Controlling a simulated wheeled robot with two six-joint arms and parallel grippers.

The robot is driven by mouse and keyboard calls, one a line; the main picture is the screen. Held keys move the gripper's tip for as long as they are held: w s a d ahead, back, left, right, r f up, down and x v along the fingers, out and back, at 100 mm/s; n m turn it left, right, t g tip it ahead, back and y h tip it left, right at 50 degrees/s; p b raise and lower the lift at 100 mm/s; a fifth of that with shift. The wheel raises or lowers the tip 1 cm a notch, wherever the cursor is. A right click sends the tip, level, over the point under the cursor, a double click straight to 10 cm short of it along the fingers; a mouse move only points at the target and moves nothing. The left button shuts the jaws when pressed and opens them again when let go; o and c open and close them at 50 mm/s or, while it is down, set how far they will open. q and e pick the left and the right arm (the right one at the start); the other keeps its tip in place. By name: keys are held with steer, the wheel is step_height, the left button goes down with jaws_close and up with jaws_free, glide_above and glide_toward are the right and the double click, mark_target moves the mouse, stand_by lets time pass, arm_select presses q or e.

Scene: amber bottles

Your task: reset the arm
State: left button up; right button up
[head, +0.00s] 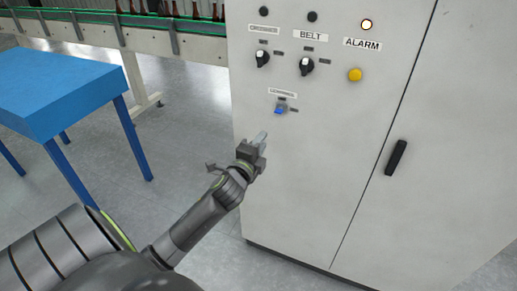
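My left arm comes in from the lower left and reaches toward the front of a light grey control cabinet (330,190). My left gripper (262,138) is in front of the cabinet, just below and left of a small blue switch (280,110) under a label. Its fingers look close together, but I cannot tell whether they are fully shut. I see nothing held in it. My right gripper is not in view.
The cabinet carries two black knobs (262,58) (306,66), a lit lamp (367,24) above the ALARM label, a yellow button (355,74) and a black door handle (396,157). A blue table (62,88) stands left. Behind it runs a conveyor (190,44) with amber bottles.

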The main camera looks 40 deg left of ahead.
arm_select(q)
steer(key=shift+s+d, duration=0.15)
steer(key=shift+s, duration=0.45)
steer(key=s+a+f+n+g+b, duration=0.1)
steer(key=s+f+n+g, duration=0.25)
steer(key=f, duration=0.95)
steer(key=s+f+n+g+b, duration=0.15)
steer(key=s+f, duration=0.25)
steer(key=f, duration=0.8)
steer(key=s+a+f+n+g, duration=0.1)
steer(key=s+f+n+g, duration=0.25)
steer(key=f, duration=0.95)
steer(key=s+d+f+n+g+h, duration=0.1)
steer(key=s+d+f+n+g, duration=0.1)
steer(key=s+f, duration=0.5)
steer(key=s+d+f+n+g+h+b, duration=0.1)
steer(key=s+d+f+n+g, duration=0.2)
steer(key=s+f, duration=0.5)
steer(key=s+d+f+n+g+h, duration=0.1)
steer(key=s+f, duration=0.6)
steer(key=s, duration=1.2)
steer(key=d+n+g, duration=0.1)
steer(key=d+g, duration=0.1)
steer(key=d, duration=0.1)
steer(key=shift+s+d+f+b, duration=0.25)
steer(key=shift+s+f+b, duration=0.05)
steer(key=shift+s, duration=0.1)
steer(key=shift+w+n, duration=0.1)
steer(key=shift+n, duration=0.15)
steer(key=shift+c, duration=0.5)
